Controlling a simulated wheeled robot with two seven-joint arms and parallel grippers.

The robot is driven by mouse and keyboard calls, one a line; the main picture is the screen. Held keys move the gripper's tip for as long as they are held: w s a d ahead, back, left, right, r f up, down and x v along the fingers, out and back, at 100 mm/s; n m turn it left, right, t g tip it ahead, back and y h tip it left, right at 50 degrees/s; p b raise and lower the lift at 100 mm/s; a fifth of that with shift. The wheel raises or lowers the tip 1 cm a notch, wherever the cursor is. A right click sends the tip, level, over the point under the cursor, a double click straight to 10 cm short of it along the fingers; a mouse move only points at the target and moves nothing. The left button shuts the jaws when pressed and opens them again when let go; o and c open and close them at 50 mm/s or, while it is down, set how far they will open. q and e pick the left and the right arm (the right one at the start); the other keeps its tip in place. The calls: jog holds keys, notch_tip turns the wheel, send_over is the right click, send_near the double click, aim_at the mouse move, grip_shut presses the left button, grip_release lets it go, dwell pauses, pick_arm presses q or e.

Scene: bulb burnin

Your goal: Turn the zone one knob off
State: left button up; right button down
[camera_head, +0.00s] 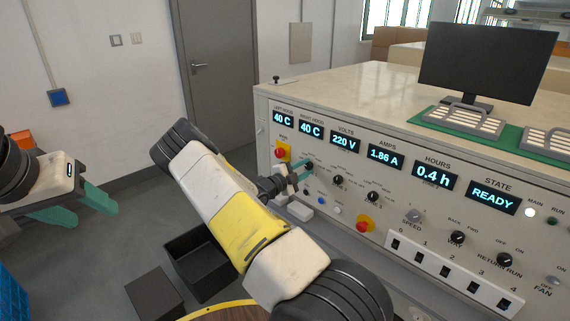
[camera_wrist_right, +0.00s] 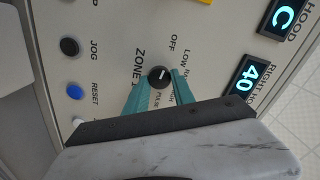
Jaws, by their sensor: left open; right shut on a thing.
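The zone one knob (camera_wrist_right: 159,75) is a small black dial with a white pointer mark, beside the "ZONE 1" label in the right wrist view. Around it are printed OFF, LOW and other settings, partly covered by my fingers. The exact setting its mark points to is hard to tell. My right gripper (camera_wrist_right: 160,92) is shut on this knob, one teal finger on each side. In the head view my right gripper (camera_head: 303,174) is at the left part of the panel and mostly hides the knob. My left gripper (camera_head: 84,206) is open and empty, far left, away from the panel.
The control panel (camera_head: 330,200) also carries lit displays, several black knobs, red buttons on yellow bases (camera_head: 364,225) and a row of switches (camera_head: 450,276). A blue button (camera_wrist_right: 74,91) is near the zone one knob. A dark open bin (camera_head: 195,262) stands on the floor.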

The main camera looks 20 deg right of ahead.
jog(key=shift+a, duration=0.1)
jog(key=c, duration=1.1)
grip_release()
jog(key=shift+o, duration=0.2)
jog(key=v, duration=0.7)
jog(key=shift+s+a, duration=0.15)
jog(key=shift+a, duration=0.15)
